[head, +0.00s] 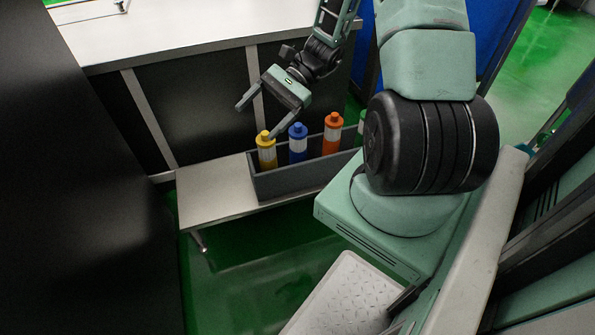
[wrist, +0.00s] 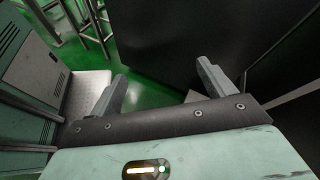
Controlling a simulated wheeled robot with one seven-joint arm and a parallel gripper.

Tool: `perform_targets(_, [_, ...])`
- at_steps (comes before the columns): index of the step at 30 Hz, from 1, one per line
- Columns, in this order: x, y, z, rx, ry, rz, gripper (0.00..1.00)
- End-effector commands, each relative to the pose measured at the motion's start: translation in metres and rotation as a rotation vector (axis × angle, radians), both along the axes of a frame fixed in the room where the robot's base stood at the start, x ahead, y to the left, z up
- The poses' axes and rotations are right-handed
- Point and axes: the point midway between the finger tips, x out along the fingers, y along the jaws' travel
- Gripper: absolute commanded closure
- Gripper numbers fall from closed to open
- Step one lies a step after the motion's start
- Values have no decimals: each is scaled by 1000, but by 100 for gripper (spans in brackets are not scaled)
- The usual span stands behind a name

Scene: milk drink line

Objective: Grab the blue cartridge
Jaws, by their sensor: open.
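The blue cartridge (head: 298,145) stands upright in a grey rack (head: 300,178) on a low bench, between a yellow cartridge (head: 266,150) and an orange cartridge (head: 332,135). It has a blue cap and a pale band. My gripper (head: 256,119) is open in the head view, above the rack, its fingers pointing down and left. One fingertip appears near the yellow cap; I cannot tell whether they touch. In the wrist view my gripper's fingers (wrist: 160,83) are spread with nothing between them. No cartridge shows in the wrist view.
A green cartridge (head: 361,122) is partly hidden behind my arm. The bench top (head: 210,190) is bare left of the rack. A white-topped counter (head: 180,30) with dark panels stands behind. A dark wall (head: 80,200) fills the left. Green floor (head: 240,265) lies in front.

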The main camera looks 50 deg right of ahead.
Motion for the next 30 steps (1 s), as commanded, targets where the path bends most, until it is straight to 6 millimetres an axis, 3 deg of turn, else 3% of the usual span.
perform_targets(1, [1, -32, -44, 71, 23, -145, 18])
perform_targets(6, [-12, -128, -126, 282, 41, -581, 18])
perform_targets(9, [-31, -177, -169, 385, 27, -804, 18])
perform_targets(13, [-59, -222, -210, 479, 1, -1017, 18])
perform_targets(17, [-77, -244, -231, 529, -18, -1134, 18])
perform_targets(20, [-78, -249, -236, 543, -25, -1167, 18])
perform_targets(30, [-18, -230, -238, 542, -24, -1166, 18])
